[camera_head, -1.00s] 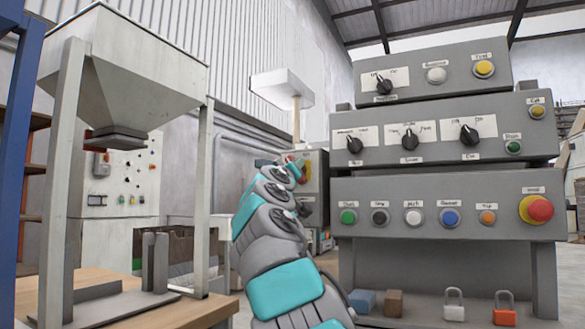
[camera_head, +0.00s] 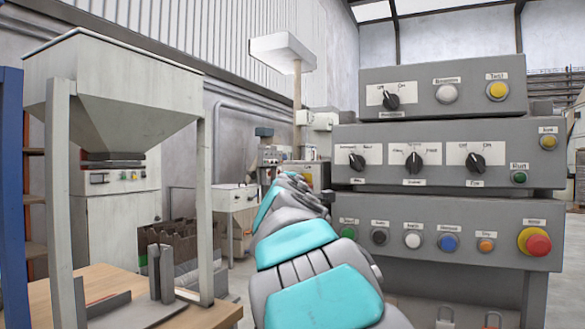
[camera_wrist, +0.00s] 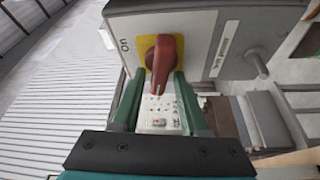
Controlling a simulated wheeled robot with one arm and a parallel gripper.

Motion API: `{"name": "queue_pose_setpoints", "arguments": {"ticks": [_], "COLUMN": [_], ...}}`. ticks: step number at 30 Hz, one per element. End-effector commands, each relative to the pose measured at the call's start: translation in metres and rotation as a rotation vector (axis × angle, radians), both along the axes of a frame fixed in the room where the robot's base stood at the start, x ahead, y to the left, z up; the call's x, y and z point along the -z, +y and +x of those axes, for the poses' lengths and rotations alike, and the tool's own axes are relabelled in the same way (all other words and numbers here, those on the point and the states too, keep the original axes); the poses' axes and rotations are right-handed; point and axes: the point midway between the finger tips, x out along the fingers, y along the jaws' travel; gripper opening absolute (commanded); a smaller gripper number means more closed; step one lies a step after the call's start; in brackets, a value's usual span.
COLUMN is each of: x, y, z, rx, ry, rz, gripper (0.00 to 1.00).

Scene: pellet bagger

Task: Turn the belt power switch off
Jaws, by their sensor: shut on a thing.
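In the wrist view, a red rotary handle (camera_wrist: 164,58) sits on a yellow plate (camera_wrist: 146,44) on a grey box (camera_wrist: 190,25). The word "ON" shows left of the plate; a white label right of it is too small to read surely. My gripper (camera_wrist: 160,76) has its two green fingers on either side of the handle and is shut on it. The handle's grip points down the picture between the fingers. In the head view, a small box with a yellow patch (camera_head: 308,175) shows beyond my arm; my fingers are hidden there.
A stacked grey control panel (camera_head: 450,275) with knobs and coloured buttons stands close on the right. A hopper (camera_head: 110,90) on a frame over a wooden table (camera_head: 215,315) stands on the left. A grey lever or knob (camera_wrist: 255,63) sticks out beside the handle in the wrist view.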

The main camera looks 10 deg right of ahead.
Motion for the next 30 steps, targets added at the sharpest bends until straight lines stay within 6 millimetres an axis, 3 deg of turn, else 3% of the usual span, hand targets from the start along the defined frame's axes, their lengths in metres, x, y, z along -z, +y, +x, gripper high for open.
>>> {"name": "queue_pose_setpoints", "arguments": {"ticks": [12,28,29,30], "x": [0.0010,0.0017,0.0017,0.0016], "y": [-0.0025,-0.0035,-0.0035,-0.0034], "z": [-0.0003,-0.0003,-0.0003,-0.0003], "rx": [0.005,0.007,0.007,0.007], "ry": [0.103,0.115,0.115,0.114], "rz": [-0.137,-0.153,-0.153,-0.153], "gripper": [0.00,0.00,0.47,0.51]}}
